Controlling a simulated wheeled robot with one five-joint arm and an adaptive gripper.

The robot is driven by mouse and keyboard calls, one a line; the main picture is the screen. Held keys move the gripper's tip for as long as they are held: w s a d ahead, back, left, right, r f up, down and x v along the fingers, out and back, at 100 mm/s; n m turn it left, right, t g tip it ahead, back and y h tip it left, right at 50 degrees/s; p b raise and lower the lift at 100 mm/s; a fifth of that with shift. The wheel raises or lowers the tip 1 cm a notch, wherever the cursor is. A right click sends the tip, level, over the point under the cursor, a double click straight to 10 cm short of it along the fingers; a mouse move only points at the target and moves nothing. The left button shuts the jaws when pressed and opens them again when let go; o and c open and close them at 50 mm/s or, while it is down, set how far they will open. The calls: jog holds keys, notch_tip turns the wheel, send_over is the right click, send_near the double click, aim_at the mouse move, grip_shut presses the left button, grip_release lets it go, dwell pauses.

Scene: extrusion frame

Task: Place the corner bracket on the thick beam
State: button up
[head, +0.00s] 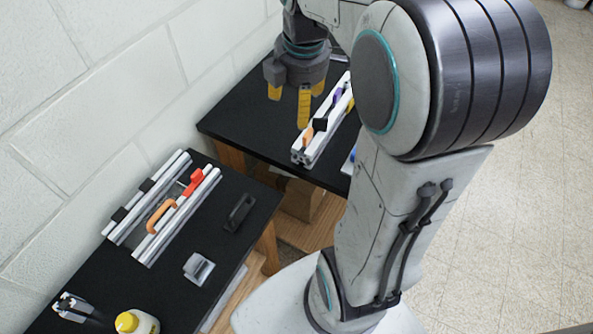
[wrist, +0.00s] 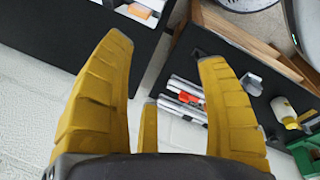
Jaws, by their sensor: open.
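My gripper (head: 297,106) is open with its yellow fingers spread and empty, above the far black table. In the wrist view the fingers (wrist: 162,66) hold nothing between them. A small grey metal piece (head: 198,268), which looks like the corner bracket, lies on the near black table. It seems to show in the wrist view (wrist: 250,81) too. Silver beams (head: 150,250) lie side by side on the near table, with a red part and an orange handle on them. More silver beams (head: 303,157) lie on the far table. I cannot tell which is the thick beam.
A black handle (head: 239,212) lies beside the near beams. A yellow-capped bottle (head: 136,322) and a metallic item (head: 72,306) are at the near table's front. A white block wall (head: 100,95) runs along the left. A gap separates the near table (head: 222,180) from the far table (head: 236,118).

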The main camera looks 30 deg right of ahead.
jog(key=s+a+f+m+t, duration=0.2)
jog(key=s+a+m, duration=0.6)
jog(key=s+m, duration=0.5)
jog(key=shift+s+a+m+y, duration=0.3)
jog(key=shift+s+a+m, duration=0.05)
jog(key=shift+s+m, duration=0.1)
dwell(1.7)
